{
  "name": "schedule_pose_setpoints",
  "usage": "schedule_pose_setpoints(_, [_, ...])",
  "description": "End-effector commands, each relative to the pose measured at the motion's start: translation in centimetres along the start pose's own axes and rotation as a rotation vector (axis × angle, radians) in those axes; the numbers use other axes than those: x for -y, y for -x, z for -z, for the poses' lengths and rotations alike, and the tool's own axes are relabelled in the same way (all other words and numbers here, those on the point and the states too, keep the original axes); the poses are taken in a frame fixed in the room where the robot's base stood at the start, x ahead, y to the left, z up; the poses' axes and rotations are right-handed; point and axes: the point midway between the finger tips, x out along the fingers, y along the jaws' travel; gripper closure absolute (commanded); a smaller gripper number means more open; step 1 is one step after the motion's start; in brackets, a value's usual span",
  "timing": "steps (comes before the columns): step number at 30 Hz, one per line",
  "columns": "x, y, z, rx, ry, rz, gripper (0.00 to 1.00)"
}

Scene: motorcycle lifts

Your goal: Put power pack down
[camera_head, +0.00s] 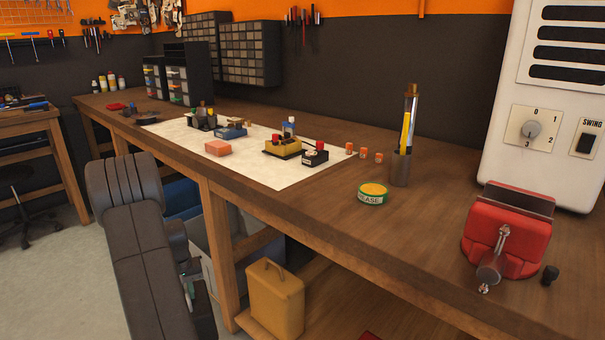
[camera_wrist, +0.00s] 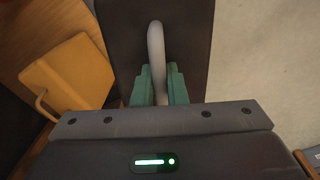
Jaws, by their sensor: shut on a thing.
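The power pack (camera_wrist: 190,40) is a dark box with a curved pale grey handle (camera_wrist: 155,45) on top, seen from above in the wrist view. My gripper (camera_wrist: 158,88) has green fingers shut on that handle, one on each side. In the head view my gripper (camera_head: 187,285) hangs low in front of the bench, largely hidden by my arm. The power pack's underside is hidden, so I cannot tell whether it touches anything below.
A yellow canister with a handle (camera_head: 276,300) stands on the wooden lower shelf (camera_head: 325,295), close to the power pack; it also shows left in the wrist view (camera_wrist: 70,72). Bins sit under the bench (camera_head: 430,235). Pale floor (camera_head: 55,275) lies open at left.

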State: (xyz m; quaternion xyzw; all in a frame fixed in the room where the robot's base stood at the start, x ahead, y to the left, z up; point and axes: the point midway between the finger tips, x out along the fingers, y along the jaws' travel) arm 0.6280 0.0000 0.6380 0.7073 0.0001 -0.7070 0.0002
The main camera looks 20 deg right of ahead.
Motion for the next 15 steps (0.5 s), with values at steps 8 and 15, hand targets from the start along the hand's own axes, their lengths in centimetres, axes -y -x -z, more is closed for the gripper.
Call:
schedule_pose_setpoints(8, [0.0, 6.0, 0.1, -0.004, 0.001, 0.0, 1.0])
schedule_pose_setpoints(15, [0.0, 10.0, 0.1, -0.004, 0.001, 0.0, 1.0])
